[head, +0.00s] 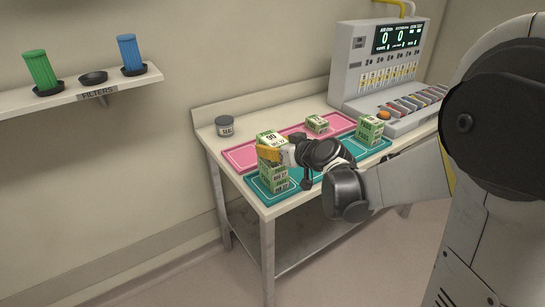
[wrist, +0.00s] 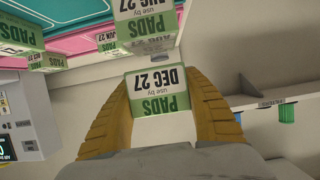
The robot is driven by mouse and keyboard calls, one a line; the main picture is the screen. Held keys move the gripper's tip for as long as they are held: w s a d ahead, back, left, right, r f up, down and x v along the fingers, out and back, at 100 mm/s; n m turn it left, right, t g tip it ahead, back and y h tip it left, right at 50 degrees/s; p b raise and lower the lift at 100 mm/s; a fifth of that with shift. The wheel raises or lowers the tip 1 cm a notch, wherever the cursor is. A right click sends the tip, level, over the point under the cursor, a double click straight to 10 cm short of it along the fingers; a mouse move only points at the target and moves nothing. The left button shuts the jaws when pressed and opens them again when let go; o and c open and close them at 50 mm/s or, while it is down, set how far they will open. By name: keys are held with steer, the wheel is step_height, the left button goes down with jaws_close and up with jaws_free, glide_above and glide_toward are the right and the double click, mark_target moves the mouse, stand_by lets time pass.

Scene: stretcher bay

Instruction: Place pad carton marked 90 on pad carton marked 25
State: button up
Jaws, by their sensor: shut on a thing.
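My gripper (head: 270,153) has its yellow fingers shut on a white and green pad carton (head: 270,137), whose top seems to read 90. The held carton also shows between the fingers in the wrist view (wrist: 158,92), with PADS and DEC 27 on its face. It is over a stack of pad cartons (head: 273,178) at the front left of the teal mat. In the wrist view the stack (wrist: 147,22) is just beyond the held carton. I cannot tell whether they touch. No mark 25 can be read; the stack's top is hidden by the fingers and held carton.
More pad cartons stand on the pink mat (head: 240,157) and at the right of the teal mat (head: 313,172). A grey jar (head: 224,126) is at the table's back left. A machine with a display (head: 396,38) stands at the back right. A filter shelf (head: 75,90) hangs left.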

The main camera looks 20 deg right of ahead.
steer(key=shift+f+b, duration=0.4)
steer(key=shift+f, duration=0.85)
steer(key=shift+f, duration=0.25)
steer(key=o, duration=1.3)
steer(key=shift+r, duration=0.1)
steer(key=shift+r, duration=0.1)
